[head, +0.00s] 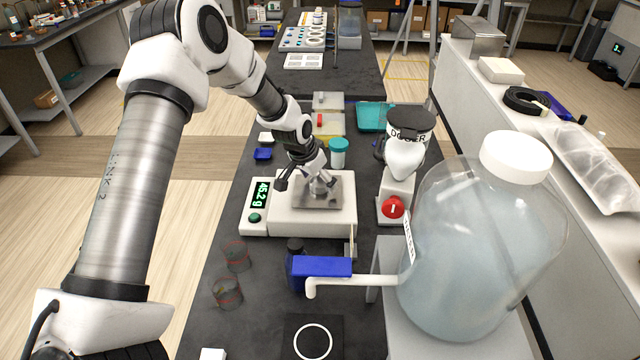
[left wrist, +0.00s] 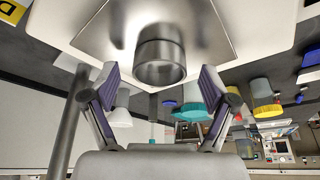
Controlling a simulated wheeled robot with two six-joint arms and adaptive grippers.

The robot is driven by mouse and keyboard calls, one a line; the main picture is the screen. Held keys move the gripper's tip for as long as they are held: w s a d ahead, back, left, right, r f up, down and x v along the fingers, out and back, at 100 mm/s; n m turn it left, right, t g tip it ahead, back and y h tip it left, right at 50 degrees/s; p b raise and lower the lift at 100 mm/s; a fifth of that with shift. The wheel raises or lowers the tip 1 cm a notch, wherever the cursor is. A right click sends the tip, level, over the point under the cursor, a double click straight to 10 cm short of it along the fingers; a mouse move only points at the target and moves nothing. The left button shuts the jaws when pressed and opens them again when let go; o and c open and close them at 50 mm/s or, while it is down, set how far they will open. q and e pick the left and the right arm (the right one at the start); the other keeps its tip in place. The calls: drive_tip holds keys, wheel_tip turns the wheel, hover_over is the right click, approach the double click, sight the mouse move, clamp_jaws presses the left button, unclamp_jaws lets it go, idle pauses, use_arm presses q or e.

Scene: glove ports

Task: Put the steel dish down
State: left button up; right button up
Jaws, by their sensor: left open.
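The steel dish (head: 319,188) is a small round metal cup standing on the square steel pan (head: 329,201) of the white balance (head: 290,222). The balance display (head: 261,196) glows green and reads about 45.2 g. My left gripper (head: 306,182) is just above the pan at the dish, and partly hides it in the head view. In the left wrist view the dish (left wrist: 160,57) is on the pan (left wrist: 220,28), beyond and between the spread fingers of my left gripper (left wrist: 158,76), with gaps on both sides. My right gripper is not in view.
A teal-lidded jar (head: 339,155) stands behind the balance, and a dispenser with a red button (head: 393,207) is to its right. Two glass beakers (head: 228,292) stand front left.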

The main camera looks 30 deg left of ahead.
use_arm(q)
drive_tip(key=shift+s, duration=0.1)
drive_tip(key=c, duration=1.3)
drive_tip(key=shift+r, duration=0.15)
